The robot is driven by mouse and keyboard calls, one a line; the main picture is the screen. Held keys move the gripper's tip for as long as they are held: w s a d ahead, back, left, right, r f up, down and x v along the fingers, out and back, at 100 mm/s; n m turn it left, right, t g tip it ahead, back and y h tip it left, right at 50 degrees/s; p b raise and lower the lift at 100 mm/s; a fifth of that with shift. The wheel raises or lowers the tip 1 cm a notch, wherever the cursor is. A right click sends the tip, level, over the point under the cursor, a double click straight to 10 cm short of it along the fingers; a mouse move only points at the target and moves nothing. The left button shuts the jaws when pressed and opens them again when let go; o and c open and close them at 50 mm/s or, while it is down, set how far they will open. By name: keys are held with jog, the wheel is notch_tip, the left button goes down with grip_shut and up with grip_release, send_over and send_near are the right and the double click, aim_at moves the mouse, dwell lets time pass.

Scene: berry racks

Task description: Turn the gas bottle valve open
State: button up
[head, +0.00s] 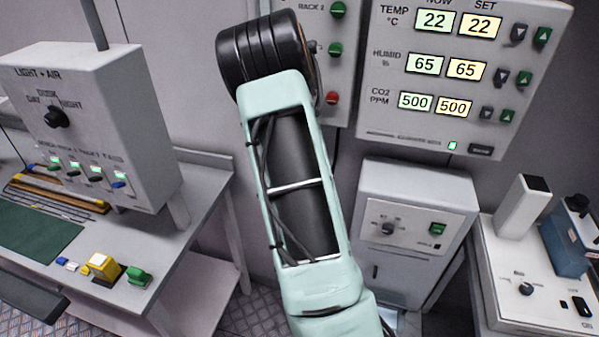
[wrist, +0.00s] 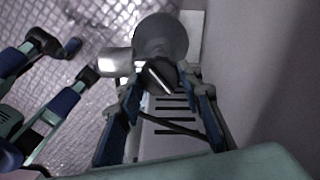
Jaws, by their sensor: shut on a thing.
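In the wrist view, a dark valve knob (wrist: 158,76) with a pale line across it sits between the fingertips of my gripper (wrist: 163,84). My gripper's two blue-padded fingers are closed in on the knob from left and right. A round grey body (wrist: 160,36), which looks like the gas bottle, shows just beyond the knob. The knob's sides are partly hidden by the fingertips. In the head view, my arm hangs in the middle, and neither my gripper nor the gas bottle shows there.
A wall (wrist: 265,70) runs close on the right in the wrist view. A slotted pale panel (wrist: 170,112) lies below the knob. In the head view, a light and air box (head: 95,120) stands on the left bench, and a white cabinet (head: 405,220) stands right of my arm.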

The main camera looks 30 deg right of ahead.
jog(key=m+p, duration=0.2)
jog(key=m, duration=0.4)
jog(key=shift+p, duration=0.3)
dwell(0.4)
jog(key=o, duration=1.2)
jog(key=shift+c, duration=0.2)
notch_tip(320, 180, up, 12)
